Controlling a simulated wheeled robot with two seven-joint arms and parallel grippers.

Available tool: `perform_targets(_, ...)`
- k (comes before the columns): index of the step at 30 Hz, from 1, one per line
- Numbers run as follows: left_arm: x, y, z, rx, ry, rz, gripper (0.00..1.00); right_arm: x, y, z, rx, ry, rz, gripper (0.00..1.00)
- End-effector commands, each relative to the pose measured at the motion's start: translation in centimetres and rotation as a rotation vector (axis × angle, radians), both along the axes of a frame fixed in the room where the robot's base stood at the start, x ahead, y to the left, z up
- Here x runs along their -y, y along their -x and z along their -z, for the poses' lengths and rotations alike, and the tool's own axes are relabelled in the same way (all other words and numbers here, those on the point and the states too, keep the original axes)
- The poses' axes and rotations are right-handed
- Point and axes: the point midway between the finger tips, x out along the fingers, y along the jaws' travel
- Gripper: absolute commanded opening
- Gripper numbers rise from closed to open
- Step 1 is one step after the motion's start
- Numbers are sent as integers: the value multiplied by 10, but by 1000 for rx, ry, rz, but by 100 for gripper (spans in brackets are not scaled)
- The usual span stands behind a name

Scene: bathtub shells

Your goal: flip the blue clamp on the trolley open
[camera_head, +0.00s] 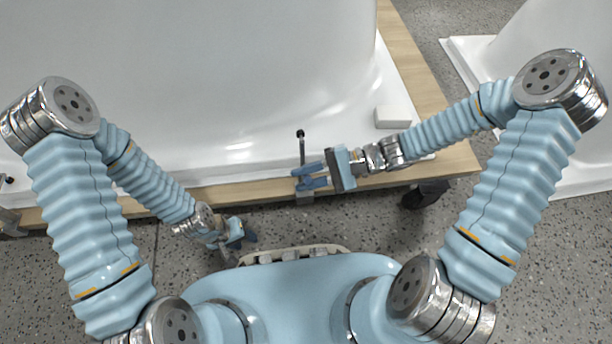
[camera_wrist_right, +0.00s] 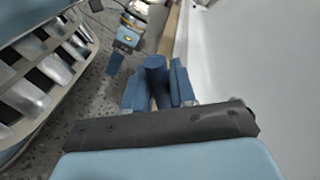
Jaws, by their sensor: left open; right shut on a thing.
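The blue clamp (camera_head: 305,196) is fixed at the wooden edge of the trolley (camera_head: 255,190), with a black-tipped rod (camera_head: 301,148) standing up over the tub's white rim. My right gripper (camera_head: 308,177) reaches it from the right and is shut on it. In the right wrist view, the blue clamp handle (camera_wrist_right: 155,72) sits between the two blue fingers of the right gripper (camera_wrist_right: 157,92). The fingers hide part of the clamp in the head view. My left gripper (camera_head: 247,238) is open and empty, low in front of the trolley edge, apart from the clamp.
The large white tub shell (camera_head: 230,70) fills the trolley. A small white block (camera_head: 393,117) lies on its rim at right. A dark caster (camera_head: 424,194) shows under the trolley corner. Another white shell (camera_head: 540,60) stands at far right. Speckled floor (camera_head: 350,230) lies between me and the trolley.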

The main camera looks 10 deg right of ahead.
Motion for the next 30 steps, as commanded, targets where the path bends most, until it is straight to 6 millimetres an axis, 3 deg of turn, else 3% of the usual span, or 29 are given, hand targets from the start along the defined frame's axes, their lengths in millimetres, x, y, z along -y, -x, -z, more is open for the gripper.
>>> perform_targets(4, 0, 0, 0, 0, 0, 0, 43, 1, 1, 2, 0, 6, -1, 0)
perform_targets(5, 0, 0, 0, 0, 0, 0, 43, 1, 1, 3, 0, 6, -1, 29)
perform_targets(9, 0, 0, 0, 0, 0, 0, 43, 1, 1, 2, 0, 5, -2, 46)
perform_targets(20, 0, 0, -3, -1, 0, 0, 43, 8, 0, -2, 1, 3, 0, 46)
perform_targets(23, 0, 0, -7, -1, 0, 0, 43, 24, -1, -6, 1, 5, 2, 46)
perform_targets(30, 0, 1, -19, -3, 1, 2, 43, 82, -3, -21, 0, 6, 3, 46)
